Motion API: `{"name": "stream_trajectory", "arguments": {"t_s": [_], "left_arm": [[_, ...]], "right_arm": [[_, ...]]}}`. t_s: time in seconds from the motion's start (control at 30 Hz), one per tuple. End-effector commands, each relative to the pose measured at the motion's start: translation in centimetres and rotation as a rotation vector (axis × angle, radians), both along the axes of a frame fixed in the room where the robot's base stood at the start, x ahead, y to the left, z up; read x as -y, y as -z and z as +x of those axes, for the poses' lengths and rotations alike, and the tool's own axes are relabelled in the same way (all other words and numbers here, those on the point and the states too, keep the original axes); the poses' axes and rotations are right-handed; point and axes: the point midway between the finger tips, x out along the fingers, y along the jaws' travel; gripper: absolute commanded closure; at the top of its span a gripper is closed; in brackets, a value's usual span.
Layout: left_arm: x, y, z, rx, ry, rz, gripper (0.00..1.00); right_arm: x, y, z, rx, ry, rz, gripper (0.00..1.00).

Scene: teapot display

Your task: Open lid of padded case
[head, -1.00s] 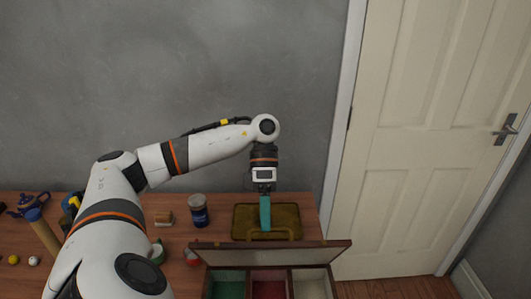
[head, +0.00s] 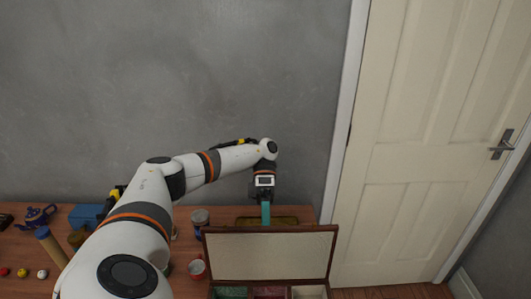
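The padded case looks to be the flat olive-brown case (head: 286,221) at the back right of the table. Only its far strip shows; the raised lid of a compartment box hides the rest, so I cannot tell how its own lid stands. My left gripper (head: 266,213) points down over the middle of the case, its teal fingers seen edge-on. Their tips reach down to the box lid's top edge in the picture. I cannot tell whether they touch the case or how far apart they are. My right gripper is not in view.
The compartment box (head: 213,292) stands in front with its cream-lined lid (head: 270,255) upright. A blue teapot (head: 38,215), blue box (head: 86,217) and small balls are further left.

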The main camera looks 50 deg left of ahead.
Motion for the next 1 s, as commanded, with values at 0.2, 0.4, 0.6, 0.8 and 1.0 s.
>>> {"name": "stream_trajectory", "arguments": {"t_s": [0.2, 0.4, 0.6, 0.8, 1.0], "left_arm": [[-0.06, 1.37, -0.11, -0.019, 0.006, 0.015, 1.00], [-0.14, 1.48, -0.05, -0.019, 0.007, 0.015, 1.00], [-0.12, 1.49, -0.05, -0.019, 0.007, 0.015, 1.00], [-0.12, 1.40, -0.04, -0.018, 0.008, 0.014, 0.74], [-0.24, 1.06, 0.03, -0.014, 0.005, 0.011, 0.68]], "right_arm": [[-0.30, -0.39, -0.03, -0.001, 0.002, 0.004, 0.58], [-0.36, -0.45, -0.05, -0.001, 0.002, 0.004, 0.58], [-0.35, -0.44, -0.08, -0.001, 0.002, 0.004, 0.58], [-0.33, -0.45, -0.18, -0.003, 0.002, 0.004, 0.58], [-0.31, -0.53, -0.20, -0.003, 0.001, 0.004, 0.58]]}}
